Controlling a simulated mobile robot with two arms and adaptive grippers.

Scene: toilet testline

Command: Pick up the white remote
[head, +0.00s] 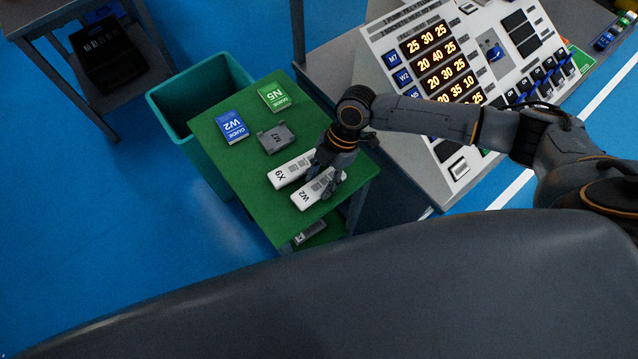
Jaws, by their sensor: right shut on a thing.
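Two white remotes lie side by side on the green top of a small table (222,150). The upper one is marked X9 (283,176), and the lower one is marked W2 (306,196). My right gripper (327,185) comes down from the upper right over the right end of the W2 remote. Its fingers are shut on that remote, close beside the X9 remote, and hide part of its right end. The W2 remote appears to be at table level; I cannot tell whether it is lifted. My left gripper is not in view.
A blue W2 guide (232,127), a green N5 guide (274,96) and a grey M7 piece (276,139) share the tabletop. A teal bin (172,105) stands behind left. A control panel (440,60) with lit numbers stands right, under my right arm.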

